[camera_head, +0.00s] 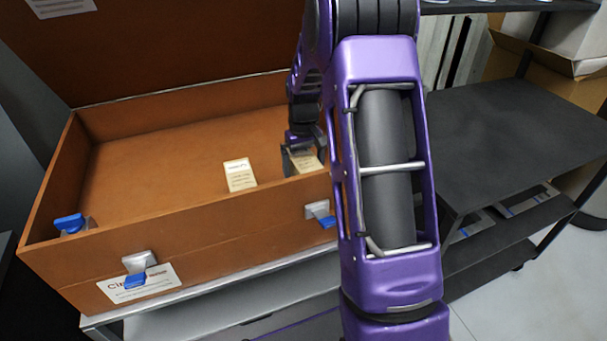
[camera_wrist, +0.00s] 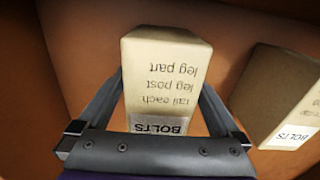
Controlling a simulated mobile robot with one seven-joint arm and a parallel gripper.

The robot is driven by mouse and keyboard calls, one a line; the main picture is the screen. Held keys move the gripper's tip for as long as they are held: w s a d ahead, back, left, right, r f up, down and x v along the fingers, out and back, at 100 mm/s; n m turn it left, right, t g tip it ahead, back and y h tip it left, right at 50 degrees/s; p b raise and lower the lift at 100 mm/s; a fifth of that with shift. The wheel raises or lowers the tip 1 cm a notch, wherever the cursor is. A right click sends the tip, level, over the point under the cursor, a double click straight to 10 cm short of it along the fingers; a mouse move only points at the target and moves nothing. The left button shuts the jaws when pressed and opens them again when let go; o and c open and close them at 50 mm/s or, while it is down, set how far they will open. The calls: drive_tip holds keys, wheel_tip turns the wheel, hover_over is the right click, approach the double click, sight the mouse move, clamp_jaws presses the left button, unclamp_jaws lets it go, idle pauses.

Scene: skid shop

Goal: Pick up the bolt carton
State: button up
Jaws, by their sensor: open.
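A tan bolt carton (camera_wrist: 165,85) with printed text and a BOLTS label stands between the two fingers of my gripper (camera_wrist: 163,88) in the wrist view. My gripper is open, with one finger on each side of the carton; I cannot tell whether either finger touches it. In the head view this carton (camera_head: 305,161) is partly hidden by my arm and gripper, inside the brown case. A second carton (camera_head: 239,175) with a BOLTS label stands to its left in the head view, and at the right in the wrist view (camera_wrist: 280,95).
The brown case (camera_head: 205,225) has its lid raised at the back and blue-tabbed latches (camera_head: 135,281) on its front. Its front wall runs close to the cartons. The case floor to the left is clear. A dark bare table (camera_head: 505,130) stands at the right.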

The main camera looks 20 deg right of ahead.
drive_tip(key=shift+f, duration=0.15)
drive_tip(key=shift+c, duration=0.3)
clamp_jaws()
